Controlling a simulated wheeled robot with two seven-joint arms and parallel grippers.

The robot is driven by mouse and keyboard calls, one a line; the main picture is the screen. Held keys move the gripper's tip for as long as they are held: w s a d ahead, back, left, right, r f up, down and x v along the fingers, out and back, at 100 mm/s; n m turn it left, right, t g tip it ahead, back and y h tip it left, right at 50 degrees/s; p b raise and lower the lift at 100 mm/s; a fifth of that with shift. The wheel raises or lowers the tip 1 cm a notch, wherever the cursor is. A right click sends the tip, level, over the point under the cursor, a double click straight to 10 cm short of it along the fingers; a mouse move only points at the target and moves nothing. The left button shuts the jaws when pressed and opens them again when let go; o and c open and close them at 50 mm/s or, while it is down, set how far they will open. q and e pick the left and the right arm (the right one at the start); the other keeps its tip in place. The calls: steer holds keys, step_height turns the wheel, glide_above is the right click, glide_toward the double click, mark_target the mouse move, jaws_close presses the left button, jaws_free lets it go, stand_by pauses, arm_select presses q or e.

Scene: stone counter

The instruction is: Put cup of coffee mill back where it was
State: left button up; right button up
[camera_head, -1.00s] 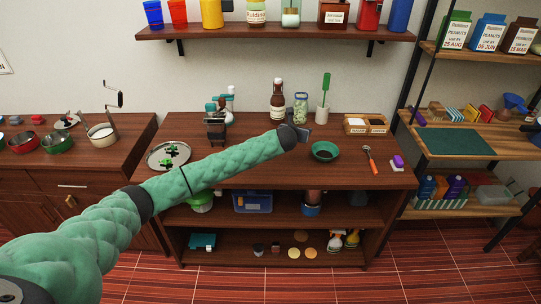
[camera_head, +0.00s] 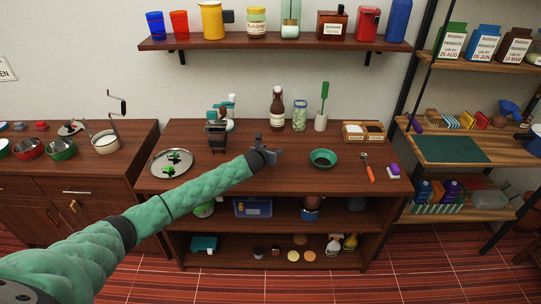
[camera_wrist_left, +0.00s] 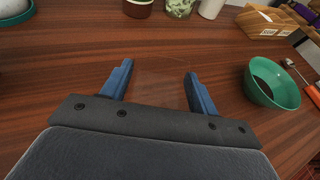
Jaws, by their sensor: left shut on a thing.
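My left gripper (camera_head: 274,153) is above the wooden counter, left of the green bowl. In the left wrist view its blue fingers (camera_wrist_left: 161,82) stand apart around a very faint, clear cup (camera_wrist_left: 160,88), whose outline barely shows; the fingers hold it. A dark machine with teal parts, apparently the coffee mill (camera_head: 217,131), stands on the counter to the left of the gripper. The green bowl (camera_head: 323,159) holds dark contents and also shows at right in the left wrist view (camera_wrist_left: 271,95). My right gripper is out of view.
A round metal tray (camera_head: 157,168) with small green items lies at the counter's left. A brown bottle (camera_head: 277,108), a jar (camera_head: 299,117) and a utensil cup (camera_head: 320,121) stand along the back.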

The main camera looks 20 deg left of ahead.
arm_select(q)
steer(key=shift+f+p, duration=0.55)
steer(key=shift+f, duration=1.1)
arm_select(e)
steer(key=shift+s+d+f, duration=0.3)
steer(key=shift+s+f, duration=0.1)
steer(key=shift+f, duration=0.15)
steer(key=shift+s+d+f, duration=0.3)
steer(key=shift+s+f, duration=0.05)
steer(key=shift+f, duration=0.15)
arm_select(q)
steer(key=o, duration=1)
steer(key=shift+f, duration=0.1)
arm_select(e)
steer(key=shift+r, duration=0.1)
